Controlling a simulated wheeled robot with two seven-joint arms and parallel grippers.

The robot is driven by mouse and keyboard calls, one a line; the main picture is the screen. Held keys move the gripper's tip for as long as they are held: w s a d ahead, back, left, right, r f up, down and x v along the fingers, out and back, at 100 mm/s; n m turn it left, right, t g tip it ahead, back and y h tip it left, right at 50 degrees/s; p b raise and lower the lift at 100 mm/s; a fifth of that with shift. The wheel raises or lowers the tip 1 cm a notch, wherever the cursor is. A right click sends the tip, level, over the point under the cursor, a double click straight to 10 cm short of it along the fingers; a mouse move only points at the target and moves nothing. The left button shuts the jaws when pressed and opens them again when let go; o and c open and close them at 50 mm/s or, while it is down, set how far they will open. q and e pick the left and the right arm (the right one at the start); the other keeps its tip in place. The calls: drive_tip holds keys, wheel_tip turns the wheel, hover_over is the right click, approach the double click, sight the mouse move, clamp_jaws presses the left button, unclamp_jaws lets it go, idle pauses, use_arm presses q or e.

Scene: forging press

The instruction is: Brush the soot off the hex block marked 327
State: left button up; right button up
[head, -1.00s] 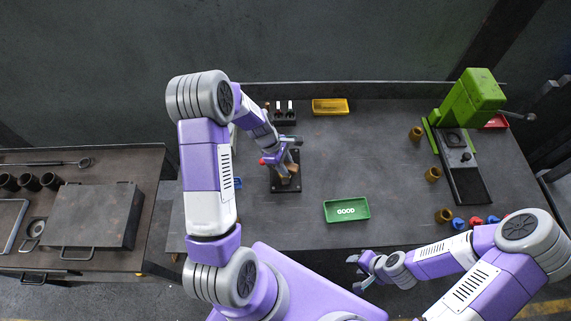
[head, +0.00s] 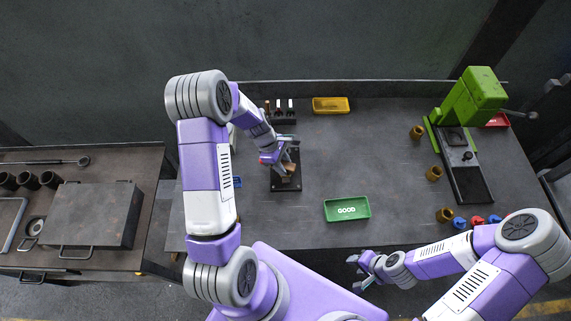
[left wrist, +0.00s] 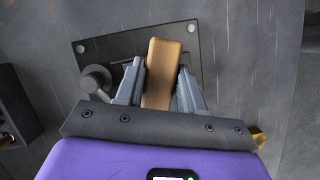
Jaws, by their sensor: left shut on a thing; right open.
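My left gripper (head: 287,161) is over the black plate (head: 285,184) at the left of the bench. It is shut on a wooden-handled tool, likely the brush (left wrist: 163,72); its handle stands between the two grey fingers in the left wrist view. The bolted black plate (left wrist: 112,46) lies beneath it. I cannot make out the hex block or the number 327; the gripper and the tool cover the middle of the plate. Whether the tool touches anything is hidden. My right gripper (head: 360,270) is open and empty, off the bench's front edge.
A green GOOD tray (head: 347,209) lies right of the plate. A yellow tray (head: 331,105) and a small rack (head: 285,117) stand behind. A green press (head: 470,99), bronze cups (head: 434,173) and a red tray (head: 498,121) are at right. The bench middle is clear.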

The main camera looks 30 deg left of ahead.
use_arm(q)
drive_tip(key=shift+s+a, duration=0.1)
drive_tip(key=shift+a, duration=0.4)
drive_tip(key=shift+d, duration=0.15)
drive_tip(key=shift+w+d, duration=0.2)
drive_tip(key=shift+d, duration=0.65)
drive_tip(key=shift+w+d, duration=0.15)
drive_tip(key=shift+d, duration=0.7)
drive_tip(key=shift+f, duration=0.1)
drive_tip(key=shift+s+a, duration=0.2)
drive_tip(key=shift+a, duration=0.75)
drive_tip(key=shift+s+a, duration=0.15)
drive_tip(key=shift+a, duration=0.75)
drive_tip(key=shift+d, duration=0.2)
drive_tip(key=shift+w+d, duration=0.15)
drive_tip(key=shift+d, duration=0.7)
drive_tip(key=shift+w+d, duration=0.15)
drive_tip(key=shift+d, duration=0.65)
